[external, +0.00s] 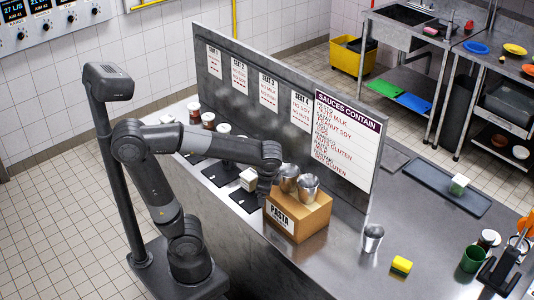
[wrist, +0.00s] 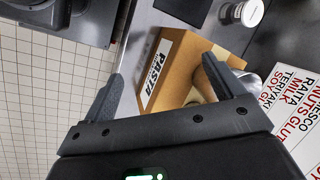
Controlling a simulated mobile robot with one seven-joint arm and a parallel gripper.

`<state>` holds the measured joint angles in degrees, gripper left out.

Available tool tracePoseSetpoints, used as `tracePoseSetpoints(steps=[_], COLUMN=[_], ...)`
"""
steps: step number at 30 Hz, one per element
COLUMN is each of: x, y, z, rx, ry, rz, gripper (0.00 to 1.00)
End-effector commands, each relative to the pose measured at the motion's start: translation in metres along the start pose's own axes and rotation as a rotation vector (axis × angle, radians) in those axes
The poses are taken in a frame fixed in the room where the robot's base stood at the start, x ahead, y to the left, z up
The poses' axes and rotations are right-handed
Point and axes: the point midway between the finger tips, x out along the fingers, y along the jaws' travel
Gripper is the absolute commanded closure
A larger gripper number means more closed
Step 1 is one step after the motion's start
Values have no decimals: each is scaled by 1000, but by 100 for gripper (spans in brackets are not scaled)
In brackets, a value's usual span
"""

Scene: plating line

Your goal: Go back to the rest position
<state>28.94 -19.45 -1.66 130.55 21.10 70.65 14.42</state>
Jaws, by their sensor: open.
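My gripper (wrist: 162,90) is open, its two dark fingers spread wide in the wrist view. It hangs close to a cardboard box labelled PASTA (external: 300,217), which shows between and beyond the fingers in the wrist view (wrist: 170,68). Nothing shows held between the fingers. In the external view my arm reaches across to the left side of the box, and the gripper's fingers are mostly hidden there. Two metal cups, a left one (external: 289,172) and a right one (external: 308,186), stand at the top of the box.
An upright metal panel (external: 230,75) with seat cards and a sauces sign (external: 346,135) runs along the steel counter behind the box. Several jars and dark mats lie left of it. A metal cup (external: 373,238) and a yellow sponge (external: 401,265) are at the right.

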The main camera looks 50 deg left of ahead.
Motion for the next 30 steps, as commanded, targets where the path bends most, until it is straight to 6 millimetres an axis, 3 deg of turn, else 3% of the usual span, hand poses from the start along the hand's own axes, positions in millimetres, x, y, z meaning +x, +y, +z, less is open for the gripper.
tracePoseSetpoints(steps=[1, 6, 15, 30], x=[2, 8, 9, 9], y=[-5, -13, -20, -22], z=[14, 48, 86, 91], rx=[-103, -439, -893, -976], ry=[41, 185, 392, 433], rz=[23, 89, 134, 139], gripper=[13, 13, 13, 13])
